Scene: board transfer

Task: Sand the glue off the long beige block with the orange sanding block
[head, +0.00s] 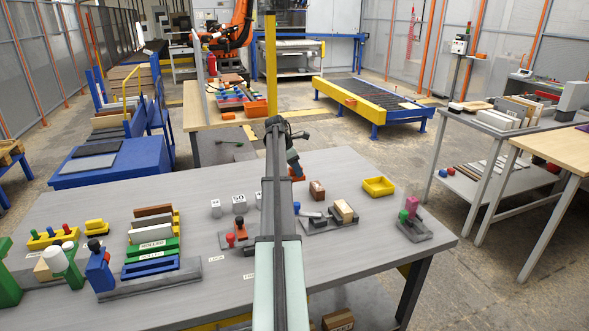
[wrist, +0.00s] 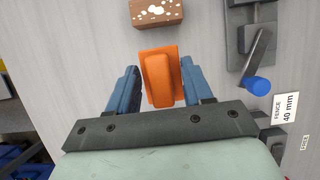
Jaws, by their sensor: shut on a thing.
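My gripper (wrist: 160,88) is shut on the orange sanding block (wrist: 158,78), with a finger on each side of its raised grip. In the head view the sanding block (head: 298,178) shows only partly, behind my arm. A brown block with white glue-like spots (wrist: 157,12) lies just ahead of the sanding block, apart from it. It also shows in the head view (head: 317,190), right of my gripper. A beige block (head: 344,208) sits in a grey clamp fixture (head: 322,227) nearer the front. I see no glue on it from here.
The fixture's blue-knobbed handle (wrist: 257,85) is right of my gripper in the wrist view. A yellow tray (head: 379,187) stands at the right back, and a small stand (head: 413,229) with pink and green pieces at the right. Racks of blocks (head: 152,245) fill the left side.

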